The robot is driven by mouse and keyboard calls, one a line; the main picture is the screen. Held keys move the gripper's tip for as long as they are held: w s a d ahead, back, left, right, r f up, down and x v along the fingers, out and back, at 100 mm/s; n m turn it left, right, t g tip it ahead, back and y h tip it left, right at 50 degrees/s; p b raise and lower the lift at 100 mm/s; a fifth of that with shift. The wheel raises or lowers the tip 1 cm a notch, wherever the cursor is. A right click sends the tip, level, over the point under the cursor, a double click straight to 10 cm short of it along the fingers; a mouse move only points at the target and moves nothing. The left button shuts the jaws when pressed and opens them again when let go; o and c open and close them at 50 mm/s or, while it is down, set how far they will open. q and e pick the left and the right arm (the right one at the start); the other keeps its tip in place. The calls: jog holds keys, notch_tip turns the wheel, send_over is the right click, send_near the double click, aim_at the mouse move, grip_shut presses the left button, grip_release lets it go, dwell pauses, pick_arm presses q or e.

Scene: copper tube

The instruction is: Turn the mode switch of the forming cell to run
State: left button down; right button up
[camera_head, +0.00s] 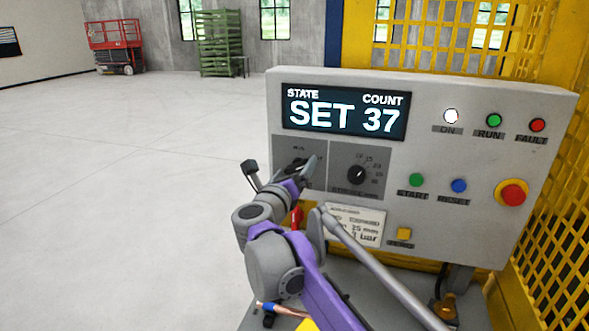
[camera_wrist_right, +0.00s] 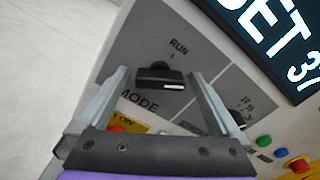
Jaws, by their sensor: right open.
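The forming cell's control panel (camera_head: 450,90) fills the right half of the head view, and its display (camera_head: 345,112) reads SET and 37. The mode switch (camera_wrist_right: 160,77) is a black knob with a pale mark near its lower right. The labels RUN and MODE show beside it in the right wrist view. In the head view my gripper hides most of the switch. My right gripper (camera_wrist_right: 159,74) is open, with one finger on each side of the knob; I cannot tell whether they touch it. My left gripper is not in view.
A numbered dial (camera_head: 357,175) sits right of the mode switch. Green start (camera_head: 416,180) and blue reset (camera_head: 459,186) buttons and a red emergency stop (camera_head: 513,194) are farther right. The white ON lamp (camera_head: 451,116) is lit. A yellow mesh guard (camera_head: 560,250) stands at right.

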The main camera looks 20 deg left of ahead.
jog(key=c, duration=1.3)
jog(key=shift+c, duration=0.2)
jog(key=shift+n, duration=0.4)
jog(key=n, duration=1.1)
jog(key=o, duration=1.3)
jog(key=shift+o, duration=0.2)
